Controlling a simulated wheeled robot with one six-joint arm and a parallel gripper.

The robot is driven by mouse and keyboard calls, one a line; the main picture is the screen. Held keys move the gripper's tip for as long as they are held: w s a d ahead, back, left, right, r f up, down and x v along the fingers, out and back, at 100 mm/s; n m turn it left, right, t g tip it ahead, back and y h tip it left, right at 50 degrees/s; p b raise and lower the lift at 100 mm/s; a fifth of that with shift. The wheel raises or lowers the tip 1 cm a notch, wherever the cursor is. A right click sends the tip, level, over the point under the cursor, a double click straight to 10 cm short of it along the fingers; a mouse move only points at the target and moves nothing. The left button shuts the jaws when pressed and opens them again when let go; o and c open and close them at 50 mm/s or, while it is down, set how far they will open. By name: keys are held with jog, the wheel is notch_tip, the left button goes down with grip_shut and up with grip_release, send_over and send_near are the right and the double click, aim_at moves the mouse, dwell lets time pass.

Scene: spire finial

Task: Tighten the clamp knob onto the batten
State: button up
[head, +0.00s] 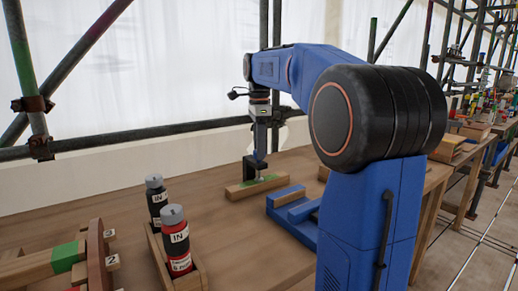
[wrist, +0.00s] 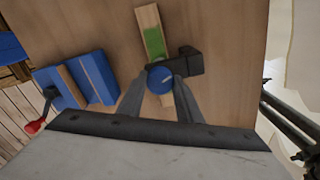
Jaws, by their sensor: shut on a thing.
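The batten (head: 235,191) is a wooden strip with a green band, lying on the workbench in the head view. It also shows in the wrist view (wrist: 149,18), running under my gripper. A black clamp (head: 250,165) stands at the batten, and its dark arm reaches to the right in the wrist view (wrist: 188,62). The clamp knob (wrist: 159,77) is round and blue with a pale mark on top. My gripper (wrist: 160,84) points down over it, with its two fingers shut on the knob's sides. The knob's underside and the clamp's contact with the batten are hidden.
Blue blocks with wood (head: 288,196) lie right of the batten. Two labelled bottles (head: 175,238) stand in a wooden holder at the front left, beside a rack of wooden pieces (head: 50,262). Scaffold poles (head: 150,132) run behind the bench. Bare bench top lies left of the batten.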

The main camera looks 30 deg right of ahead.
jog(key=o, duration=1)
jog(key=shift+o, duration=0.2)
jog(key=shift+r, duration=0.1)
notch_tip(320, 180, up, 17)
jog(key=shift+r, duration=0.15)
